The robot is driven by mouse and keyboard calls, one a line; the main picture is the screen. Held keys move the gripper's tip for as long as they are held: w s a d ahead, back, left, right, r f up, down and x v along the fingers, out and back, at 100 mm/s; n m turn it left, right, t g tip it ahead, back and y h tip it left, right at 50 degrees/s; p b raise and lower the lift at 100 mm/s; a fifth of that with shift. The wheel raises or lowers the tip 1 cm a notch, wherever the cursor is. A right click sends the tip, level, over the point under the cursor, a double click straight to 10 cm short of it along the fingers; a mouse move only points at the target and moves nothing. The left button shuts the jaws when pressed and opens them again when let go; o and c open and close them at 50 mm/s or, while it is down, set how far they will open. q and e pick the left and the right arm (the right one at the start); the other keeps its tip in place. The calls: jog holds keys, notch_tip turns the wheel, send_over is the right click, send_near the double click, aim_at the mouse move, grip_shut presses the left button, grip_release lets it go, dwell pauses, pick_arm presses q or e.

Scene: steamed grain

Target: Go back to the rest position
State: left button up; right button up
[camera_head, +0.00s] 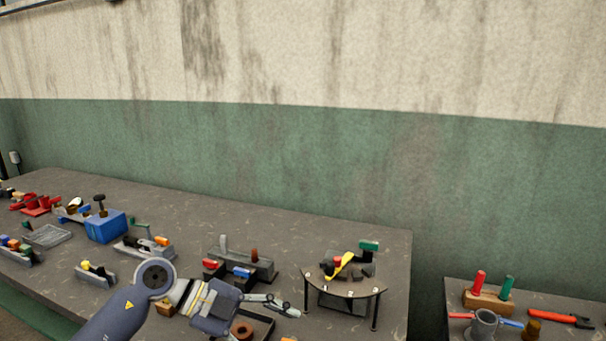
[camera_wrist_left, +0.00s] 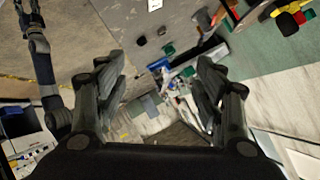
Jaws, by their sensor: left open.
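My left gripper (camera_head: 272,303) is in the head view at the lower middle, its arm coming in from the lower left. It reaches over the grey worktable (camera_head: 320,226), beside the small round-fronted stand. In the left wrist view both fingers of the left gripper (camera_wrist_left: 160,92) are spread apart. Nothing is held between them. My right gripper is not seen in the head view.
A small stand (camera_head: 345,291) with thin legs and coloured parts is right of the gripper. Grey fixtures (camera_head: 262,268) and a blue box (camera_head: 106,227) stand behind and left. A gap separates a second table (camera_head: 458,291) with a mug (camera_head: 484,325) and pliers (camera_head: 560,318).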

pick_arm(q)
jog(key=w+d+r+n+t+h, duration=0.1)
jog(key=d+r+n+t+h, duration=0.1)
jog(key=r+n+t+h, duration=0.25)
jog(key=d+r+n+t+h, duration=0.1)
jog(key=d+r+t+h, duration=0.15)
jog(key=r+t, duration=0.4)
jog(key=w+a+f+n+t+y, duration=0.1)
jog(key=a+f+n+t+y, duration=0.35)
jog(key=a+n+y, duration=0.35)
jog(key=w+a+f+n+t+y, duration=0.1)
jog(key=a+f+n+t+y, duration=0.35)
jog(key=a+n+y, duration=0.4)
jog(key=s+a+f+n+g+y, duration=0.25)
jog(key=s+f+g, duration=0.25)
jog(key=f, duration=0.5)
jog(key=s+a+f+m+g, duration=0.1)
jog(key=s+f+g, duration=0.55)
jog(key=s, duration=0.55)
jog(key=s+f+g, duration=0.5)
jog(key=s+f, duration=0.3)
jog(key=s, duration=0.4)
notch_tip(320, 180, down, 26)
jog(key=s+g, duration=0.1)
jog(key=s, duration=0.1)
jog(key=s+a+f+g, duration=0.1)
jog(key=s+a+f, duration=0.2)
jog(key=s+f, duration=1.3)
jog(key=shift+s+f, duration=0.15)
jog(key=shift+s, duration=0.1)
